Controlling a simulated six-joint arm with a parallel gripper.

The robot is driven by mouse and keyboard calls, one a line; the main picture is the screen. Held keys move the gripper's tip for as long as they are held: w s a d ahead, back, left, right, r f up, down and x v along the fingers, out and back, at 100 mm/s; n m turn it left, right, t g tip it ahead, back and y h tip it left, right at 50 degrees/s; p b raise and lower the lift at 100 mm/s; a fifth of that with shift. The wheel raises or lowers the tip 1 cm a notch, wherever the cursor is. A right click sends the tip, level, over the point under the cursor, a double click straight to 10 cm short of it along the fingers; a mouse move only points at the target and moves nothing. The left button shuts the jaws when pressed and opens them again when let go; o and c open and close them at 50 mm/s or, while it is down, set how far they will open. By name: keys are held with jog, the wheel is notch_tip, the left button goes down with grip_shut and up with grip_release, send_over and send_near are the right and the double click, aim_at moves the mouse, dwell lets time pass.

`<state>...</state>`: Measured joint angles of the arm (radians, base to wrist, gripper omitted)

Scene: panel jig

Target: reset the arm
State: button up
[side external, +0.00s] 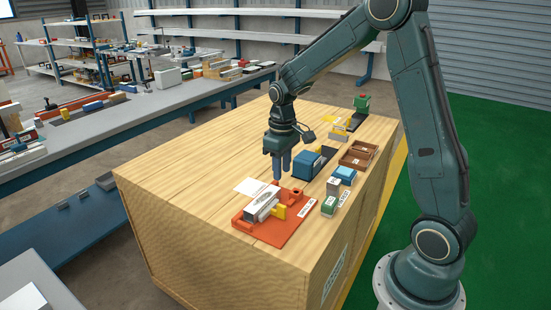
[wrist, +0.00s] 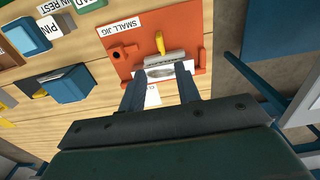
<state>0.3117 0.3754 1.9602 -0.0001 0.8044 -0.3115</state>
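My gripper (side external: 281,168) hangs fingers down above the wooden bench top, just behind the orange jig. In the wrist view the two fingers of my gripper (wrist: 161,85) are spread apart with nothing gripped. The orange jig (side external: 284,232) lies near the front of the bench, and in the wrist view (wrist: 120,75) it carries a SMALL JIG label. A grey-white block (side external: 262,206) with an oval plate sits in the jig beside a yellow lever (side external: 279,212). In the wrist view the block (wrist: 165,70) shows beyond the fingertips.
A white card (side external: 250,186) lies behind the jig. Right of my gripper stand a blue box (side external: 307,165), a small blue block (side external: 345,174), a green block (side external: 329,206) and brown trays (side external: 357,153). Bare wood (side external: 180,190) is free at the left.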

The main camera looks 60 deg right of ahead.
jog(key=shift+r, duration=0.1)
jog(key=s+a+r+t, duration=0.2)
jog(key=s+a+r, duration=0.4)
jog(key=s, duration=0.4)
jog(key=s+a+r+t, duration=0.3)
jog(key=s+a+r, duration=0.3)
jog(key=s, duration=0.5)
notch_tip(320, 180, up, 3)
jog(key=shift+a+f+t, duration=0.1)
jog(key=shift+a+t, duration=0.15)
jog(key=shift+t, duration=0.05)
